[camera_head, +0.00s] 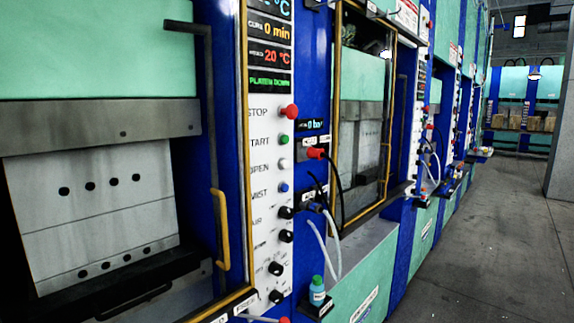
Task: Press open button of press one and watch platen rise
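The nearest press fills the left of the view. Its control panel (265,190) has a red STOP button (289,111), a green START button (284,140), a white OPEN button (283,164) and a blue MIST button (283,187), with black knobs below. The display above (269,82) reads PLATEN DOWN in green, with 20 °C and 0 min over it. The grey platen (105,125) rests on a light plate block (95,205) with rows of dark holes. A press number is not readable. My gripper is not in view.
A yellow-framed door with a yellow handle (221,230) borders the near press. A small teal bottle (317,290) stands on a ledge below the panel, near hanging hoses (334,245). More presses recede to the right. The grey floor (480,240) at right is clear.

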